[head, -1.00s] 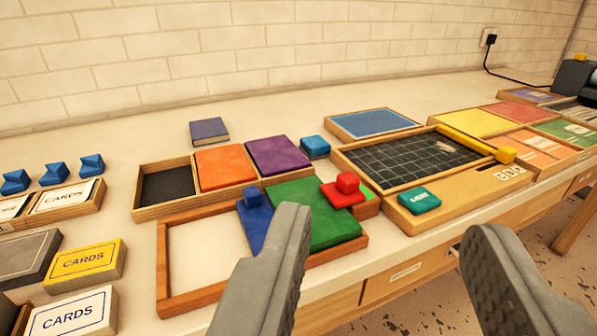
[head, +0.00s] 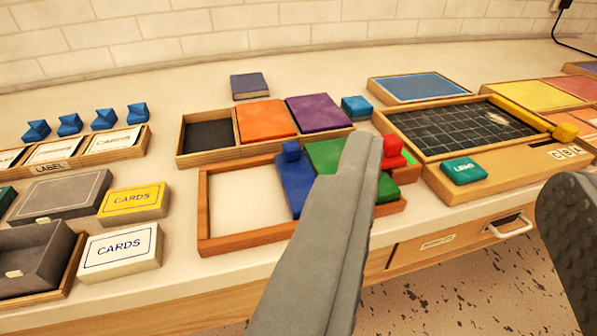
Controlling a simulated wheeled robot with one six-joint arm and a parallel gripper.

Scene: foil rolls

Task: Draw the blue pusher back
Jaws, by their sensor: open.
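The blue pusher (head: 296,187), a flat blue piece with a small knob on top, lies in a wooden tray (head: 204,215). It sits between the tray's bare white floor on its left and a green block (head: 324,155) on its right. A red piece with a knob (head: 391,152) is at the green block's right side, partly hidden by my finger. My gripper (head: 467,172) is open, its two grey fingers wide apart with nothing between them. The left finger crosses in front of the green block and the tray's front edge. The right finger is at the right picture edge.
Behind the tray is a holder with orange (head: 266,120) and purple (head: 318,112) blocks. A small blue block (head: 356,107) stands beside it. A black grid board (head: 460,128) is to the right, card boxes (head: 133,202) to the left. The bench front has a drawer handle (head: 510,228).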

